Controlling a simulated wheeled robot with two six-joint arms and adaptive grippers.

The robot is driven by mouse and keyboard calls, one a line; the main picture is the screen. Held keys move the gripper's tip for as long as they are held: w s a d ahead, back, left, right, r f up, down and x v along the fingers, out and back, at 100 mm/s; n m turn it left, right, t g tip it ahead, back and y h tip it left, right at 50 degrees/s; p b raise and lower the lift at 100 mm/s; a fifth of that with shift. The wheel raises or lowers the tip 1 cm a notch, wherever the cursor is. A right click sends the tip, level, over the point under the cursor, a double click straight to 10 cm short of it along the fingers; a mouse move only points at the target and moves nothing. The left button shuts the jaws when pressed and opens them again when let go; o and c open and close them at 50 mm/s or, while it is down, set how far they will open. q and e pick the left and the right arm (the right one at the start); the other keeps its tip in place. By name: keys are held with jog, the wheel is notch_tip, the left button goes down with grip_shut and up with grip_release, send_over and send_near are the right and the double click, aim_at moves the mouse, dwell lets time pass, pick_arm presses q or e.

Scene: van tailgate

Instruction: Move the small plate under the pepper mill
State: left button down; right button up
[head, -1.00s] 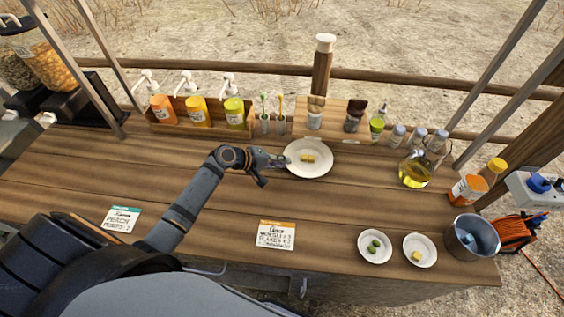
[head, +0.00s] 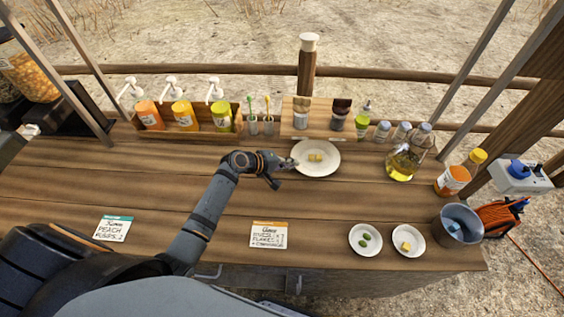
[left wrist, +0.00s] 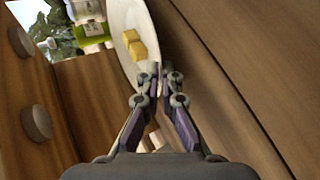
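A white plate (head: 318,170) with yellow pieces (head: 315,157) lies on the wooden counter, in front of the rack of jars. The pepper mill (head: 307,68), tall and brown with a pale top, rises behind the plate and slightly left. My left gripper (head: 284,168) is at the plate's left edge. In the left wrist view its fingers (left wrist: 160,72) are close together at the rim of the plate (left wrist: 128,22) and look shut on it. Two smaller white dishes (head: 365,251) (head: 408,253) stand at the front right. My right gripper is not in view.
Pump bottles (head: 183,116) stand in a wooden rack at the back left. Several jars and an oil jug (head: 401,165) stand at the back right. A metal bucket (head: 458,224) is at the right end. Two cards lie near the front. The middle of the counter is clear.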

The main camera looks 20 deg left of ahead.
pick_arm(q)
jog(key=shift+w+d+p, duration=0.1)
jog(key=shift+w+d, duration=0.1)
jog(key=shift+d, duration=0.55)
jog(key=shift+w+d+p, duration=0.1)
jog(key=shift+w+d, duration=0.1)
jog(key=shift+d, duration=0.55)
jog(key=shift+w+d+p, duration=0.1)
jog(key=shift+w+d, duration=0.1)
jog(key=shift+d, duration=0.55)
jog(key=c, duration=1.4)
grip_release()
jog(key=shift+c, duration=0.2)
jog(key=v, duration=1.1)
jog(key=shift+a, duration=0.15)
jog(key=shift+s+a+r, duration=0.15)
jog(key=shift+s+r, duration=0.15)
